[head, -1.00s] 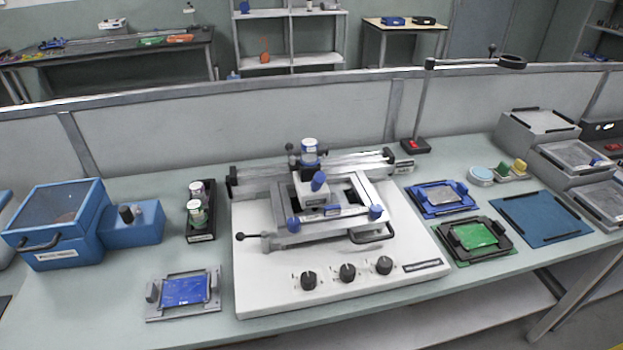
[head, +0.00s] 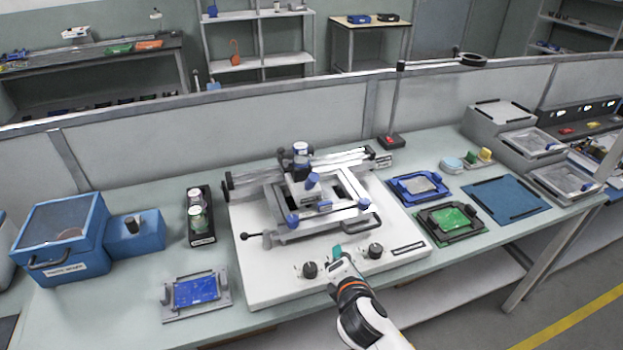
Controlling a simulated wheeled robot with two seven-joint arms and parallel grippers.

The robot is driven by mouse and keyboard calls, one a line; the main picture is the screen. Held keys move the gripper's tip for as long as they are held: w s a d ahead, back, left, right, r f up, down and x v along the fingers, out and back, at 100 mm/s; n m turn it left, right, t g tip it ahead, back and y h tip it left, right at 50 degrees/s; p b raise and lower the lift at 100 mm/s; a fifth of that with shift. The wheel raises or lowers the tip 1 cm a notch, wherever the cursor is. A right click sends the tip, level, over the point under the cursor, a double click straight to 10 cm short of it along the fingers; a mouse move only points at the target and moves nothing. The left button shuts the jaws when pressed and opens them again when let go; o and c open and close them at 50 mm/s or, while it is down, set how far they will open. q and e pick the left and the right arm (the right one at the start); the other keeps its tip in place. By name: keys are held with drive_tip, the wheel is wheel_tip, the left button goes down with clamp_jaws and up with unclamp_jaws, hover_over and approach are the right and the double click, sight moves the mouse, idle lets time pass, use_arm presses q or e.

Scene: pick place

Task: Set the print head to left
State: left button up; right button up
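The printer (head: 285,280) is a white base with a grey frame and a rail across its back. The print head (head: 301,165), grey and blue with a white-capped jar on top, sits near the middle of the rail. Of the black knobs on the front, the left knob (head: 310,270) and right knob (head: 375,251) show; the middle one is hidden behind my gripper. My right gripper (head: 336,252) comes from the bottom right, its teal tip at the middle knob's place. I cannot tell whether its fingers are open or whether it touches the knob. My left gripper is out of view.
A blue lidded box (head: 62,235) and a black rack with jars (head: 200,215) stand left. A blue board on a grey holder (head: 196,294) lies front left. Blue (head: 418,186) and green (head: 450,219) board fixtures and a blue mat (head: 503,198) lie right.

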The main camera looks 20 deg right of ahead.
sight(313, 184)
drive_tip(key=w+a+r+n+t, duration=0.4)
drive_tip(key=w+r+n+t, duration=0.15)
drive_tip(key=r+n, duration=0.5)
drive_tip(key=shift+n+g+y, duration=0.3)
drive_tip(key=shift+n+g, duration=0.05)
drive_tip(key=w, duration=0.4)
drive_tip(key=w+d, duration=0.1)
drive_tip(key=w, duration=0.3)
drive_tip(key=w+d+p, duration=0.1)
drive_tip(key=w, duration=0.3)
drive_tip(key=shift+w+f, duration=0.2)
drive_tip(key=shift+c, duration=0.6)
clamp_jaws()
